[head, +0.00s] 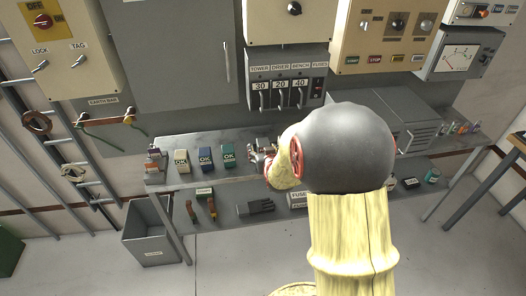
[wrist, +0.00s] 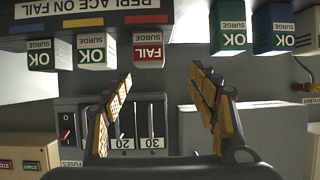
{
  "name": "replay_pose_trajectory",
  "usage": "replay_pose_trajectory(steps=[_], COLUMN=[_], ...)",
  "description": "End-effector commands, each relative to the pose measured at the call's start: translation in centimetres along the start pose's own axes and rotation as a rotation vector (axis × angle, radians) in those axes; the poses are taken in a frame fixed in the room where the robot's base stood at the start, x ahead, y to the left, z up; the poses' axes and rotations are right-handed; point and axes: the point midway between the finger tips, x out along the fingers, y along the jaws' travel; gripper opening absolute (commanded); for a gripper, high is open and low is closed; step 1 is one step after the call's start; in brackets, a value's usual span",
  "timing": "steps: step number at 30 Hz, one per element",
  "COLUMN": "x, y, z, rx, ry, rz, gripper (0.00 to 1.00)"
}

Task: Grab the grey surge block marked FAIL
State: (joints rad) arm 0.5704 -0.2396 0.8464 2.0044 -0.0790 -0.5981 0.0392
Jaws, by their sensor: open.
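The surge block marked FAIL (wrist: 149,50) shows in the wrist view, where writing appears upside down. It has a red label and sits in a rack (wrist: 90,15) marked REPLACE ON FAIL. My gripper (wrist: 161,76) is open and empty. In that view the FAIL block lies beyond the fingertips, between the two fingers and closer to the left one. In the head view my gripper (head: 262,157) is over the shelf, right of the row of OK blocks. The FAIL block is hidden there behind my gripper and arm.
Two OK blocks (wrist: 97,52) (wrist: 41,54) sit beside the FAIL block in the rack. More OK blocks stand apart, including a green one (wrist: 228,28); they also show on the shelf (head: 206,160). Switch panels (head: 284,80) rise behind the shelf (head: 255,170).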

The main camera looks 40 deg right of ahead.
Motion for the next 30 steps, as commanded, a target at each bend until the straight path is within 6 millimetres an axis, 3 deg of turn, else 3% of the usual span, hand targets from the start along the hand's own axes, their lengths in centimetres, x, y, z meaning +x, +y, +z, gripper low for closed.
replay_pose_trajectory(steps=[3,6,22,30], x=[1.1,1.9,8.1,9.1], y=[1.8,2.2,1.7,1.8], z=[1.1,1.4,0.8,0.5], rx=[0.014,0.017,0.016,0.017], ry=[0.036,0.049,0.05,0.051], rz=[0.022,0.027,0.026,0.026], gripper=[0.59,0.59,0.59,0.59])
